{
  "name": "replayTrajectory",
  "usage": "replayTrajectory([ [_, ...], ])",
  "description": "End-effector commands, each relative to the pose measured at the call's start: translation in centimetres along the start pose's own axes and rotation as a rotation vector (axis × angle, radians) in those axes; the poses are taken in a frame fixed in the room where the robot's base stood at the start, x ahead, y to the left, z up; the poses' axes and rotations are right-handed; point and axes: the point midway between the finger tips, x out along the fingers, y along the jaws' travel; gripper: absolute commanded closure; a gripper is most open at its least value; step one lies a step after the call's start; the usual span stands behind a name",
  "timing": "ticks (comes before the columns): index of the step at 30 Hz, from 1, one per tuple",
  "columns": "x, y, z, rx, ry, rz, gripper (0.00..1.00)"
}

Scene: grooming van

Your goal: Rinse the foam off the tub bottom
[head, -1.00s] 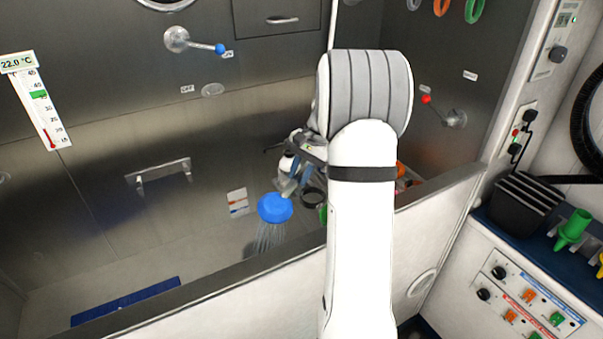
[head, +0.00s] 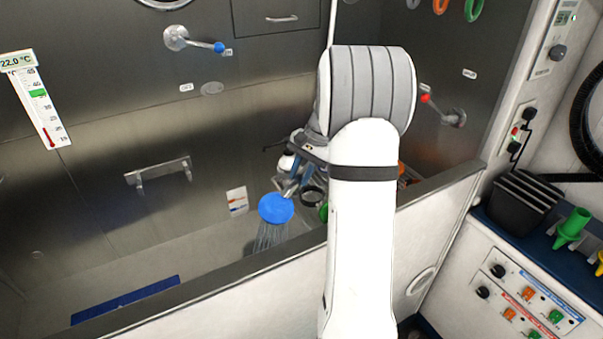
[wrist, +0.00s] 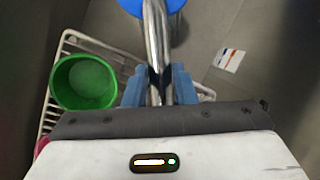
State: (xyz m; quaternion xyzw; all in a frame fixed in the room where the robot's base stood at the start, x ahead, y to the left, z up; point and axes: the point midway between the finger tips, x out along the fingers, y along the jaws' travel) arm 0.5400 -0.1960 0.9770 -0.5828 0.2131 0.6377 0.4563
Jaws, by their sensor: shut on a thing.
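My gripper (head: 296,184) is inside the steel tub, shut on the metal handle of a shower head (head: 276,208) with a round blue face. In the wrist view the handle (wrist: 155,45) runs between the two blue fingers (wrist: 158,88). Water streams (head: 270,236) fall from the shower head toward the tub bottom (head: 215,257). I cannot make out foam on the part of the bottom in view; the tub's front wall (head: 250,276) and my arm hide some of it.
A green cup (wrist: 85,82) stands on a white wire rack (wrist: 45,122) left of my gripper in the wrist view. A blue mat (head: 125,301) lies at the tub's left. A blue-tipped lever (head: 219,47) and a red-tipped lever (head: 425,98) are on the walls.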

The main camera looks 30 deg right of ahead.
Motion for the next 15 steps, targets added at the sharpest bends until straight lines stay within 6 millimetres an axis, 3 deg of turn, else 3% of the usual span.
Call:
replayTrajectory([
  [15, -0.37, -0.8, -0.33, 0.0, 0.001, -0.001, 1.0],
])
